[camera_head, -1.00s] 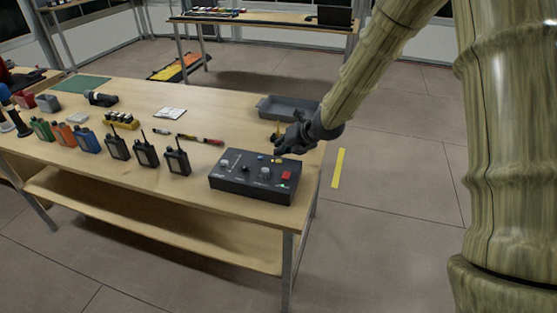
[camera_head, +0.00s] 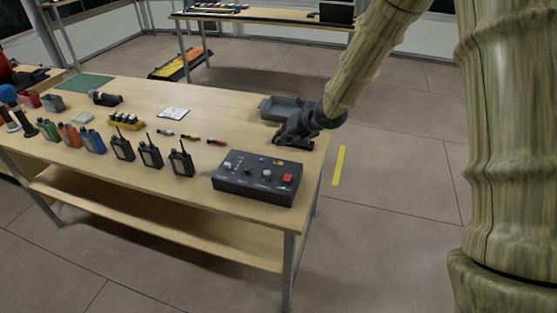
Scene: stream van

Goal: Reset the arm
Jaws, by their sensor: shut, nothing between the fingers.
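My gripper (camera_head: 282,141) is dark grey and shut, with nothing held. It hangs over the right end of the wooden table, behind a black control box (camera_head: 255,179) with knobs and a red button. My arm (camera_head: 375,55), patterned like bamboo, reaches down to the gripper from the upper right. Whether the fingertips touch the table cannot be told.
Several black radios (camera_head: 151,156) stand left of the control box. Colored packs (camera_head: 69,136), markers (camera_head: 190,139) and a white pad (camera_head: 173,113) lie on the table (camera_head: 140,190). A second table (camera_head: 270,20) stands behind. The floor right of the table is clear, with a yellow strip (camera_head: 339,166).

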